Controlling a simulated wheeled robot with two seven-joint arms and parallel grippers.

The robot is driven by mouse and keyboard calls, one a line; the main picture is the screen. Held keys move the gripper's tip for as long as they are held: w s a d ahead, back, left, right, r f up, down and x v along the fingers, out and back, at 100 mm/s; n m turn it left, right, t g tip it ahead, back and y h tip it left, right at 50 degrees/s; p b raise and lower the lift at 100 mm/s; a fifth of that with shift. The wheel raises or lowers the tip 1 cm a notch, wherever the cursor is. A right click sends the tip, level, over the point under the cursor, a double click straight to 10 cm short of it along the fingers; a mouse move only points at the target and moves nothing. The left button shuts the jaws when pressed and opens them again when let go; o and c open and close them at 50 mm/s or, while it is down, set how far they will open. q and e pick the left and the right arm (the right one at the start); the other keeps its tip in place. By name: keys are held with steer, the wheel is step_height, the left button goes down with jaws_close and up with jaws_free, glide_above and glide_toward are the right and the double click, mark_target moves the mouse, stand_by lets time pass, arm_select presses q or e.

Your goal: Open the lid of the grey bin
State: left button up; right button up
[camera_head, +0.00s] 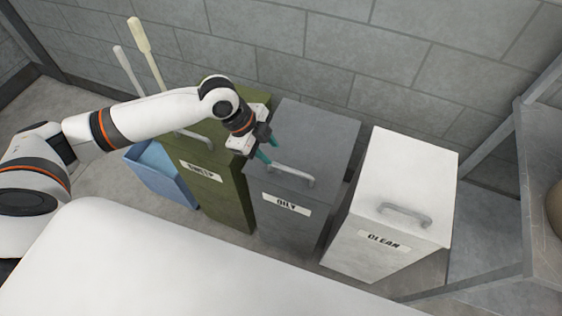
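The grey bin (283,222) stands in the middle of a row of bins and bears a label reading "OILY". Its lid (318,128) is down, with a light metal handle (292,176) near the front edge. My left gripper (266,150) is above the left part of the lid, just behind and left of the handle. Its teal fingers point down toward the lid. I cannot tell whether they touch the lid or the handle, or how far apart they are. My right gripper is not in view.
A green bin (222,205) stands close on the left, with a blue container (160,176) and long-handled tools (140,38) beyond it. A white bin (420,160) labelled "CLEAN" stands to the right. A block wall (400,60) is behind. Grey shelving (540,190) is at the far right.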

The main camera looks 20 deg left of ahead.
mark_target(284, 167)
arm_select(q)
steer(key=x, duration=0.8)
steer(key=shift+c, duration=0.3)
jaws_close()
